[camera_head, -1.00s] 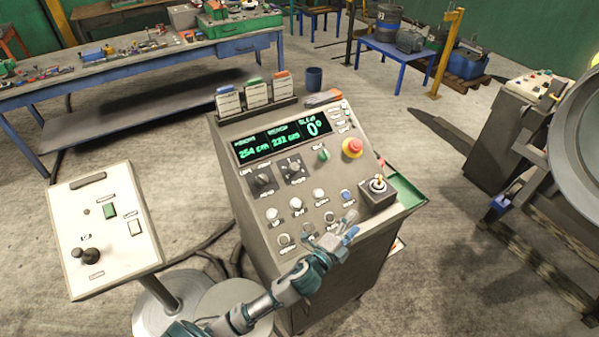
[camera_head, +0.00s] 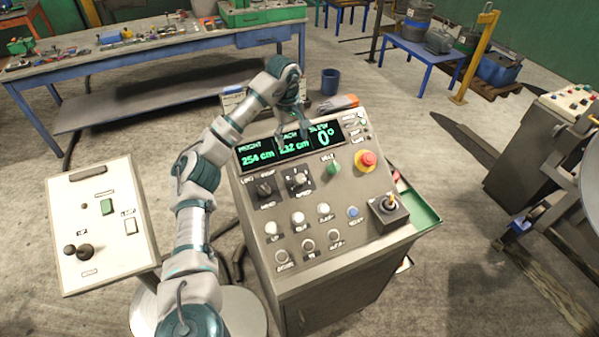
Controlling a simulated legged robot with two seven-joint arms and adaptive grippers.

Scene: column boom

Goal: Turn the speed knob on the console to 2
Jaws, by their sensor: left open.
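The console (camera_head: 330,262) stands in the middle with a sloping grey panel. My left arm comes up from the bottom left and bends over the console's top left. My left gripper (camera_head: 295,127) is open and points down in front of the display, above the speed knob in the picture and apart from it. It covers part of the display. My right gripper is not in view.
A similar knob (camera_head: 264,189) sits just left of the speed knob. The display (camera_head: 260,156) reads 254 cm, 232 cm and 0°. A red emergency button (camera_head: 367,160), a green button (camera_head: 333,169), several push buttons and a joystick (camera_head: 388,207) share the panel. A white control box (camera_head: 100,228) stands left.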

